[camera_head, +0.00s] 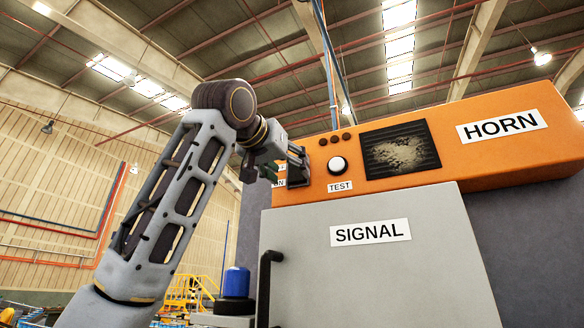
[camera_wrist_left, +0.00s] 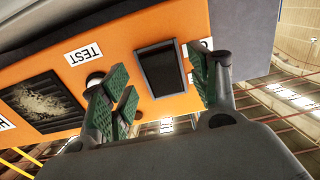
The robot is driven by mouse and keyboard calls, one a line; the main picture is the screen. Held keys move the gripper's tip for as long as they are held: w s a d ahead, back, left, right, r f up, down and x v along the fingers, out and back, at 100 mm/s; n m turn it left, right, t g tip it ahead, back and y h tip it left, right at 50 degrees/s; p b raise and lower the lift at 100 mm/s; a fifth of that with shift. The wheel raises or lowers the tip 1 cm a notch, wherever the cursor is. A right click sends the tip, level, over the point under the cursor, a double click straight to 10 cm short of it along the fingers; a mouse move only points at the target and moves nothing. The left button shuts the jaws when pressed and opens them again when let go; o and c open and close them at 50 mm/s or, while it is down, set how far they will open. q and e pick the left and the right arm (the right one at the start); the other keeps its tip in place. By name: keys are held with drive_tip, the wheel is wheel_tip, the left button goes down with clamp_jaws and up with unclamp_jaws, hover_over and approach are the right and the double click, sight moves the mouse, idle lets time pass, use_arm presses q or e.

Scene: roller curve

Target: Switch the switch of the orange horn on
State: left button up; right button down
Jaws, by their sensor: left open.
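The orange horn box (camera_head: 470,145), lettered HORN, carries a dark grille (camera_head: 402,150) and a white round button (camera_head: 337,164) labelled TEST. In the left wrist view, which is turned over, the black rocker switch (camera_wrist_left: 162,71) sits on the orange face between the green-padded fingers of my open left gripper (camera_wrist_left: 163,78). No clear contact with the switch shows. A white label (camera_wrist_left: 185,50) is partly hidden by one finger. My right gripper is not in view.
Below the horn box is a grey cabinet door (camera_head: 370,275) labelled SIGNAL, with a black handle (camera_head: 266,285). A blue beacon (camera_head: 236,283) stands at lower left. Small dark lamps (camera_head: 335,139) sit above the TEST button.

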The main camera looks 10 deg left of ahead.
use_arm(q)
drive_tip(key=shift+p+x, duration=0.35)
drive_tip(key=shift+x, duration=0.9)
drive_tip(key=shift+w, duration=0.1)
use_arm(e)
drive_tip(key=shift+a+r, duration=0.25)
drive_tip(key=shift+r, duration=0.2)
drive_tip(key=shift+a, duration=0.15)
use_arm(q)
drive_tip(key=c, duration=1)
drive_tip(key=shift+f+b, duration=0.1)
drive_tip(key=shift+b, duration=0.45)
drive_tip(key=shift+f+t+b, duration=0.1)
drive_tip(key=shift+t+b, duration=0.45)
drive_tip(key=shift+t, duration=0.05)
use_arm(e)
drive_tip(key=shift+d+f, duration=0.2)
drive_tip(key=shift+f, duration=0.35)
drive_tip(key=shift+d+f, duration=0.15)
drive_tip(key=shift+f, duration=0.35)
use_arm(q)
drive_tip(key=shift+w, duration=0.1)
drive_tip(key=o, duration=1)
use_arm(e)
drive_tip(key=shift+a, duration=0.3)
